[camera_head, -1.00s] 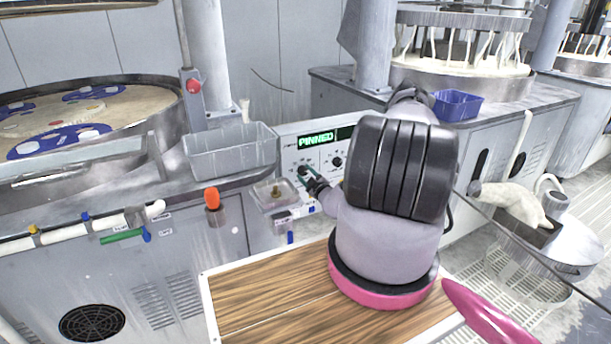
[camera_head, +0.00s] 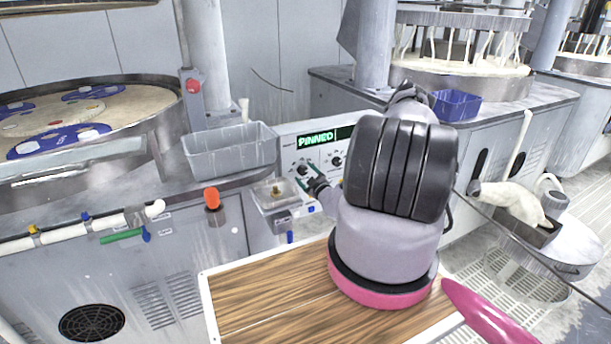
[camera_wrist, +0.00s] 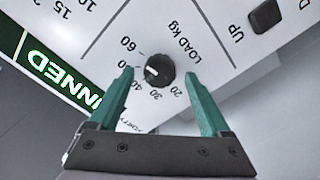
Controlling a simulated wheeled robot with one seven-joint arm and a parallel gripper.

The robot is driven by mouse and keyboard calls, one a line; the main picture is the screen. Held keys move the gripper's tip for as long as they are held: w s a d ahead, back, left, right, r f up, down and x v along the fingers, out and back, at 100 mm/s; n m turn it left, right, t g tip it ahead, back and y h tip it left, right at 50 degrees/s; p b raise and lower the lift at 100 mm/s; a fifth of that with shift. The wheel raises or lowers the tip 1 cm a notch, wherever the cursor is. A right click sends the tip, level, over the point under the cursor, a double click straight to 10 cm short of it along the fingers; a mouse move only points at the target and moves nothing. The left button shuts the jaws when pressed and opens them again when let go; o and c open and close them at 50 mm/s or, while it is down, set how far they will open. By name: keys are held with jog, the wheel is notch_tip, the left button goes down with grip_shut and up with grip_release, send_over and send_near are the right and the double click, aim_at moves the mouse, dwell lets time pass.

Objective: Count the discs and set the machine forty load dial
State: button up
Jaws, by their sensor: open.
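My gripper (camera_head: 309,174) is at the control panel (camera_head: 288,150). In the wrist view its two green fingers (camera_wrist: 159,76) are open, one on each side of the black LOAD kg dial (camera_wrist: 160,70), with gaps visible. The dial's white mark points left in that view, roughly between 60 and 40; the exact setting is hard to tell. Several pale discs (camera_head: 88,134) lie in blue carriers (camera_head: 45,148) on the round platen (camera_head: 115,97) at left. The near rim cuts off part of the platen, and the picture edge crops it.
A green display (camera_head: 316,138) reads PINNED. A grey bin (camera_head: 230,150) and a clear box (camera_head: 274,198) stand left of the panel. An orange-red knob (camera_head: 211,197) is on the cabinet front. A blue bin (camera_head: 457,105) is at right. A wooden board (camera_head: 260,300) lies below.

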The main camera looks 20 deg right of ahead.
jog(key=s, duration=1)
jog(key=shift+s+d, duration=0.2)
jog(key=shift+s, duration=0.2)
jog(key=shift+s, duration=0.1)
